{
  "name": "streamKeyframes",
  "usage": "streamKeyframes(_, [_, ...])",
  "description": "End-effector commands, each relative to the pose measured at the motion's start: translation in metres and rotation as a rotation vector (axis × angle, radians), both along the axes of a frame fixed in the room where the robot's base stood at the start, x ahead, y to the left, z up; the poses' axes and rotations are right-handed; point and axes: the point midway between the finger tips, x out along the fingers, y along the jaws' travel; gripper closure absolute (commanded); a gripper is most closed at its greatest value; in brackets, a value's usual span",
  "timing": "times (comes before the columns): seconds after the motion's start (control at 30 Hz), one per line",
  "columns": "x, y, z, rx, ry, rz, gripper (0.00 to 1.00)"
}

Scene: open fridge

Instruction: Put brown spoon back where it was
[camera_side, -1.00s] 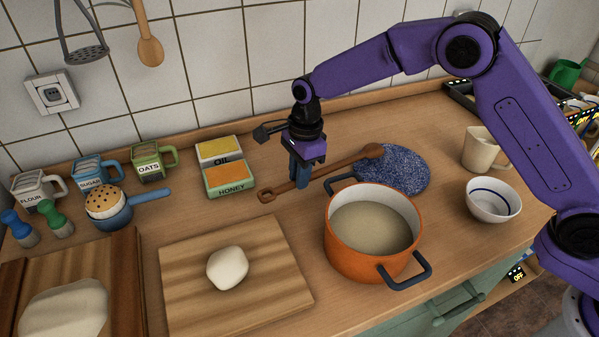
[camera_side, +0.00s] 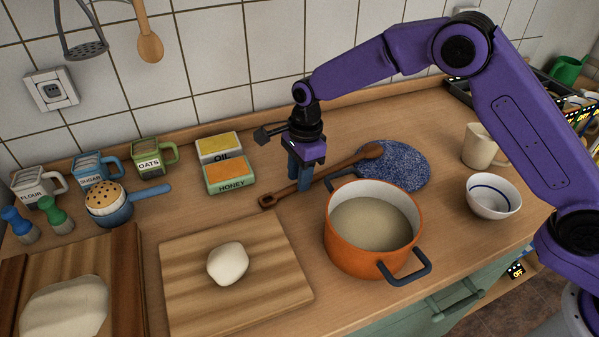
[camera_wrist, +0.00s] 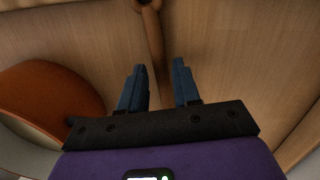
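The brown wooden spoon (camera_side: 343,164) lies on the counter. Its head rests at the edge of a round blue speckled mat (camera_side: 402,168), and its handle runs toward the left. My gripper (camera_side: 300,182) points down at the handle, behind the orange pot. In the wrist view my gripper (camera_wrist: 159,88) has its two blue fingers apart, with the spoon handle (camera_wrist: 152,40) running between them. A gap shows between the handle and the fingers. A lighter wooden spoon (camera_side: 150,48) hangs on the tiled wall beside a slotted utensil (camera_side: 82,45).
The orange pot (camera_side: 350,243) stands just in front of the spoon. Oil and honey containers (camera_side: 229,177) stand to the left, and a board with dough (camera_side: 190,295) is in front. A bowl (camera_side: 493,197) and a jug (camera_side: 480,148) stand at right. Counter around the spoon's handle end is clear.

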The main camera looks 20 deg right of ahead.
Motion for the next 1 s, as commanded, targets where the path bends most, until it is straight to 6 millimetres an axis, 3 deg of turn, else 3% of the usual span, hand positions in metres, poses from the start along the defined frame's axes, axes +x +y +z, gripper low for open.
streamKeyframes(0.47, [0.0,-0.001,0.009,0.001,-0.001,0.0,0.53])
streamKeyframes(1.0, [0.002,-0.011,0.116,0.003,-0.005,0.0,0.53])
